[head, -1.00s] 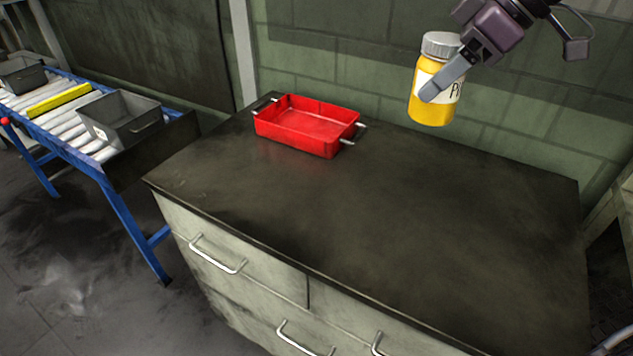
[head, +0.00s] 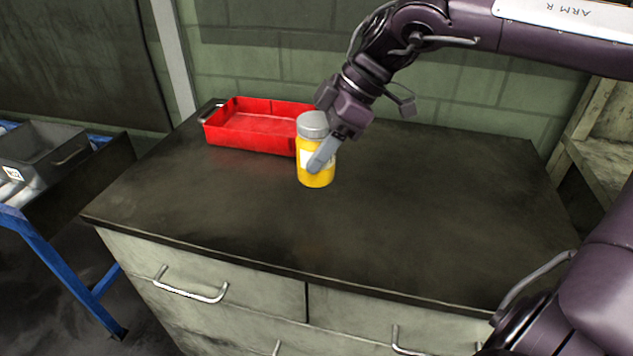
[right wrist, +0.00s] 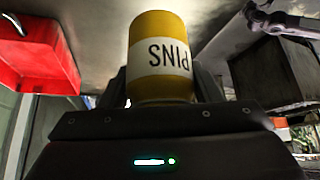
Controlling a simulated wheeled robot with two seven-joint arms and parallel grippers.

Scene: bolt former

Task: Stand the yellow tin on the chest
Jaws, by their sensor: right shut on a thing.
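The yellow tin (head: 317,177) has a grey lid and a white label. It is upright in my right gripper (head: 322,155), whose fingers are shut on its sides. The right wrist view also shows the tin (right wrist: 160,40) between the fingers, with its "PINS" label upside down. The chest (head: 430,210) has a dark flat top and pale drawers with metal handles. The tin is over the back middle of this top. I cannot tell whether its base touches the top or is a little above it. My left gripper is not in view.
A red tray (head: 224,132) sits on the chest's back left, just left of the tin in the head view; the tin covers part of its right end. The chest's right and front are clear. A grey bin (head: 40,150) is on the roller conveyor at left.

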